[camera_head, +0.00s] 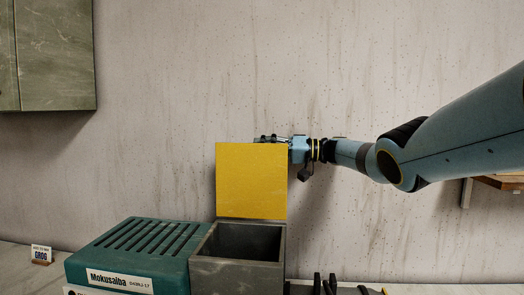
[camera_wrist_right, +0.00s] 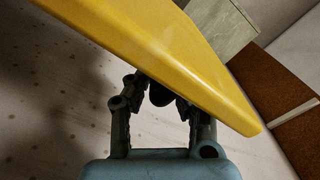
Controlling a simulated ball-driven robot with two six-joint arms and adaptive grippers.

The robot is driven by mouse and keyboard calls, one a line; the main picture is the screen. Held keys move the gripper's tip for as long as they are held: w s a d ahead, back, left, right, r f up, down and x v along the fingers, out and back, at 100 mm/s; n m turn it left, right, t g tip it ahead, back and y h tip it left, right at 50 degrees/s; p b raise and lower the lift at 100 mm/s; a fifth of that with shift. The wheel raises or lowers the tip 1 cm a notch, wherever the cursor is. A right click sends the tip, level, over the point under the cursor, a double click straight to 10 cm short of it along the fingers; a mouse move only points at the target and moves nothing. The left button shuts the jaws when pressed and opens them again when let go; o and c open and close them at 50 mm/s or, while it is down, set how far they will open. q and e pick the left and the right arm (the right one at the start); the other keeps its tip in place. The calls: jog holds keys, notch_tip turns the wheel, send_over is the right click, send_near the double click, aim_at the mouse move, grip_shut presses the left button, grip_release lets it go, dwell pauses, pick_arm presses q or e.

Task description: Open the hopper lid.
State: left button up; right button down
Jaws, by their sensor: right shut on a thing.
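The yellow hopper lid (camera_head: 251,181) stands upright at the back edge of the grey hopper (camera_head: 236,277), whose top is open onto a dark inside. My right gripper (camera_head: 268,139) is at the lid's top edge, partly hidden behind it. In the right wrist view the lid (camera_wrist_right: 150,45) crosses in front of the fingertips. There the right gripper (camera_wrist_right: 162,96) is shut on a dark part at the lid, probably its handle, mostly hidden. My left gripper is not in view.
A teal slotted box (camera_head: 140,250) labelled Mokusaiba stands left of the hopper. A small GROG sign (camera_head: 41,255) is at the far left. Dark upright objects (camera_head: 325,286) show at the bottom, right of the hopper. A green cabinet (camera_head: 50,55) hangs upper left; a wooden shelf (camera_head: 500,182) is at right.

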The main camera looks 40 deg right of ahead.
jog(key=shift+f, duration=0.65)
jog(key=c, duration=1.3)
grip_release()
jog(key=shift+f, duration=0.1)
jog(key=shift+c, duration=0.2)
jog(key=v, duration=1.2)
jog(key=shift+r, duration=0.45)
jog(key=shift+w+d, duration=0.1)
jog(key=shift+w+r, duration=0.1)
